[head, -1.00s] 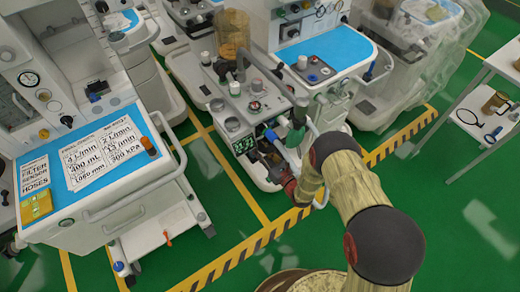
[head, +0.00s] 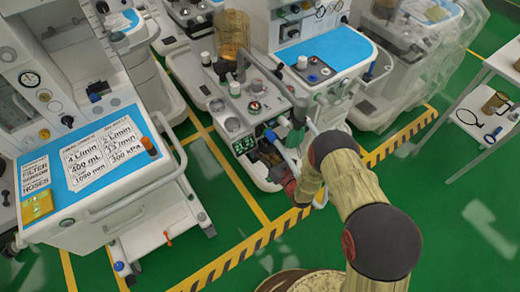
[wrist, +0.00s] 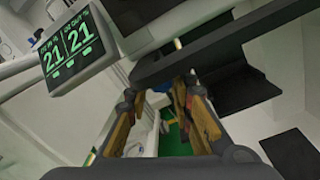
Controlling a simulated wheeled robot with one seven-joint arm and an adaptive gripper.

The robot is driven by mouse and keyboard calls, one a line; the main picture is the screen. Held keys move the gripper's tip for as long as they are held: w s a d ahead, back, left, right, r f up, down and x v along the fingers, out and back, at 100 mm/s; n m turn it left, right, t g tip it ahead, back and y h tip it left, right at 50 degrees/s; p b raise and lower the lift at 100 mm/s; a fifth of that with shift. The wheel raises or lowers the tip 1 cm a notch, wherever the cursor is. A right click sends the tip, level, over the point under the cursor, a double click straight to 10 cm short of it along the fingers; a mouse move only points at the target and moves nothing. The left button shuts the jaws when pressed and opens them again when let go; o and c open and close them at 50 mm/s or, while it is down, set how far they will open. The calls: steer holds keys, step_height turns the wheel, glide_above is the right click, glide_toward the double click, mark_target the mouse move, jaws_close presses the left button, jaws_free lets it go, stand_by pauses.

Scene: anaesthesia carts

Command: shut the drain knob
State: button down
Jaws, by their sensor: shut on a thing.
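My gripper (head: 272,157) reaches into the dark open recess at the front of the middle cart (head: 226,122), just right of its small green-lit display (head: 244,145). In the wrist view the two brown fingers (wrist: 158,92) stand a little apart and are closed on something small. I cannot make out that thing. No drain knob can be picked out clearly in either view; the fingers and the recess hide that spot. The display (wrist: 75,45) shows large in the wrist view, at upper left, and reads 21 and 21.
A dark ledge (wrist: 220,42) crosses close above the fingers in the wrist view. A cart with a blue top (head: 60,180) stands at the left, another blue-topped surface (head: 322,55) behind. A white table (head: 480,115) is at the right. Green floor (head: 450,230) is clear in front.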

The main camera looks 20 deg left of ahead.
steer(key=c, duration=1.5)
jaws_free()
steer(key=shift+c, duration=0.2)
steer(key=shift+d, duration=0.1)
steer(key=v, duration=1.1)
steer(key=shift+s+d, duration=0.25)
steer(key=shift+s, duration=0.05)
